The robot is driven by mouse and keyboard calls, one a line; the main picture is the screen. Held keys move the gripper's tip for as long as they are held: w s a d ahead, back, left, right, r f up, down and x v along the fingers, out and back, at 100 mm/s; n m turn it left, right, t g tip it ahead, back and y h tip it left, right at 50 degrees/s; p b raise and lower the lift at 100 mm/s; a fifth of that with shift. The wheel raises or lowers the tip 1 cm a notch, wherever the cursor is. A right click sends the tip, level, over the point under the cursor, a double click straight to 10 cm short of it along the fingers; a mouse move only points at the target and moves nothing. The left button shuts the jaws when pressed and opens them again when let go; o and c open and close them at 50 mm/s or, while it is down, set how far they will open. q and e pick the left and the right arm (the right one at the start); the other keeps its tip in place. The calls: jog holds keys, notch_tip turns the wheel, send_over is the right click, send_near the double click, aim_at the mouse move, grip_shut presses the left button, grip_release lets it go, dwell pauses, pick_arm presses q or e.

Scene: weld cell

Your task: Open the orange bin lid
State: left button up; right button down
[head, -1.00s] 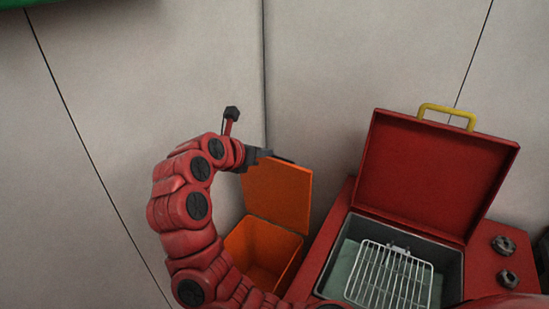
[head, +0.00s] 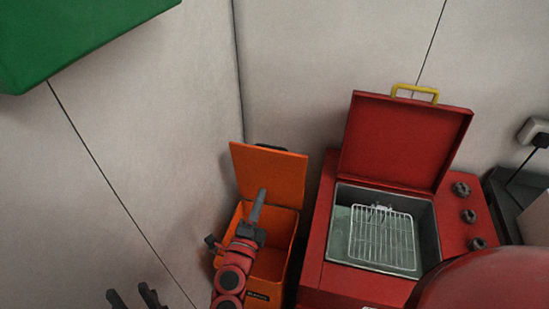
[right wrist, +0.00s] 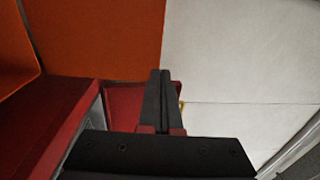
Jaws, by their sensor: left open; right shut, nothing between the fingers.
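The orange bin (head: 290,252) stands on the left of the red grill-like box, and its inside shows. Its orange lid (head: 285,172) stands upright at the back, with a dark handle (head: 270,147) on its top edge. My right gripper (head: 261,192) is shut and empty, in front of the lid and above the bin opening; I cannot tell whether it touches the lid. In the right wrist view its fingers (right wrist: 159,75) are together, and the orange lid (right wrist: 100,35) fills the upper left. My left gripper (head: 133,294) is open and empty at the lower left, away from the bin.
The red box (head: 318,245) stands close to the bin's right, its red lid (head: 400,140) raised, with a wire rack (head: 382,238) inside. Walls meet behind the bin. A green object (head: 80,35) hangs at upper left.

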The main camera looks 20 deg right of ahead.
jog(key=p, duration=0.5)
send_near(276, 153)
jog(key=x, duration=0.5)
jog(key=shift+x, duration=0.8)
jog(key=shift+w+d, duration=0.1)
jog(key=shift+d, duration=0.05)
jog(key=b+x, duration=0.1)
jog(key=x, duration=0.4)
jog(key=shift+d, duration=0.1)
jog(key=shift+w+d+r, duration=0.1)
jog(key=shift+w+d, duration=0.05)
jog(key=shift+w, duration=0.3)
jog(key=shift+s, duration=0.1)
